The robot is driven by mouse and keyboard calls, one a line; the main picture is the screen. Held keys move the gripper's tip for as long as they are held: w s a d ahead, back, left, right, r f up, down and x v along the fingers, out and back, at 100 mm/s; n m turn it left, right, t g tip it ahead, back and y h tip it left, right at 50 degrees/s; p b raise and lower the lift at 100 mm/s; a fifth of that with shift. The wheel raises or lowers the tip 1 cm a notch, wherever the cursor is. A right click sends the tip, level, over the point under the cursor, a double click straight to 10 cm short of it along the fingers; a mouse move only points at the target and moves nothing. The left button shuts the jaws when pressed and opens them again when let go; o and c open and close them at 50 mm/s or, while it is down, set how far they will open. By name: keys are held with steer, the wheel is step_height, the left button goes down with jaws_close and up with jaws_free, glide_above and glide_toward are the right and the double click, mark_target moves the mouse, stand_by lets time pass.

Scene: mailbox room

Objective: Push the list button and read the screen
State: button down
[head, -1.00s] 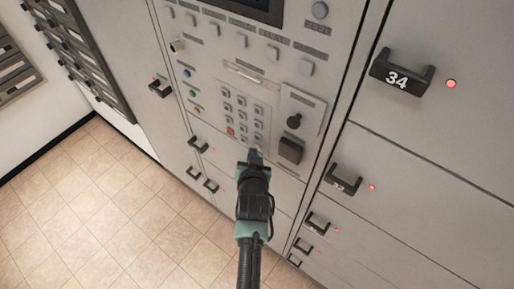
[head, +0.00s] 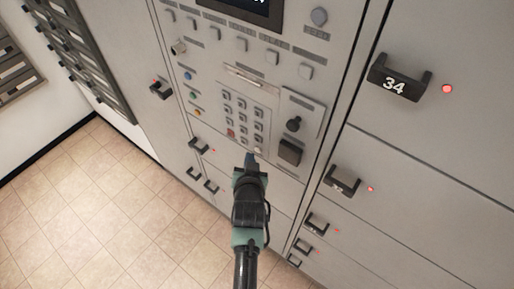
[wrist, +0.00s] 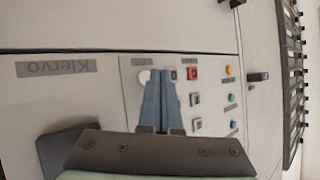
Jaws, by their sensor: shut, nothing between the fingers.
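The dark screen (head: 244,6) is cut off by the top edge of the head view, with only a trace of light text showing. The labels are too small to read, so I cannot tell which is the list button. My gripper (head: 250,158) is shut and empty, just below the keypad (head: 243,117). In the wrist view my fingers (wrist: 162,102) are together before the keypad, beside a round white button (wrist: 144,76); contact cannot be told.
Blue (head: 189,76), green and orange buttons sit left of the keypad. Locker handles, one marked 34 (head: 395,82), protrude around the panel. The tiled floor (head: 100,210) is clear.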

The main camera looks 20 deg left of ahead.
steer(key=s, duration=0.1)
steer(key=s+a+p, duration=0.1)
steer(key=s, duration=0.1)
steer(key=s+p, duration=0.1)
steer(key=shift+s+a, duration=0.35)
stand_by(1.2)
